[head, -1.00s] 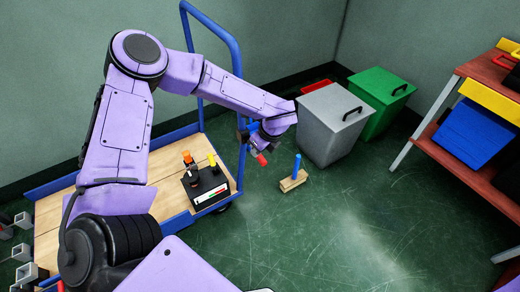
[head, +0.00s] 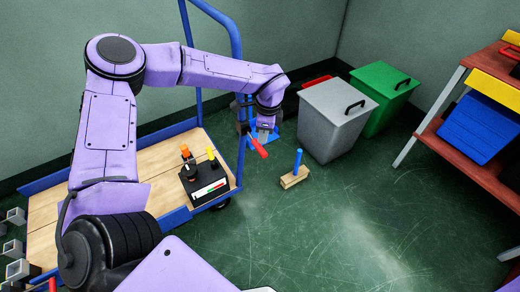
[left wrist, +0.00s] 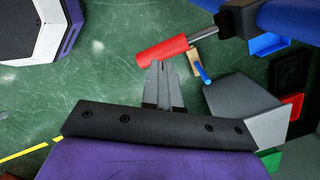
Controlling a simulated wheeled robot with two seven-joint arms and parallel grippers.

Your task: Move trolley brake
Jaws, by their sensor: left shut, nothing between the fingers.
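The trolley (head: 100,187) has a wooden deck with a blue frame and a tall blue push handle (head: 237,75). A brake lever with a red grip (head: 259,148) sticks out at the trolley's right end. My left gripper (head: 264,135) points down just above and beside the red grip. In the left wrist view, the shut, empty grey fingers (left wrist: 158,66) have their tips close to the red grip (left wrist: 164,51), overlapping its lower edge. I cannot tell whether they touch. My right gripper is not in view.
A black control box (head: 206,184) sits on the deck. A wooden brush with a blue handle (head: 295,178) stands on the floor. A grey bin (head: 335,122) and a green bin (head: 381,90) stand behind. A red shelf (head: 475,157) is at right. The front floor is clear.

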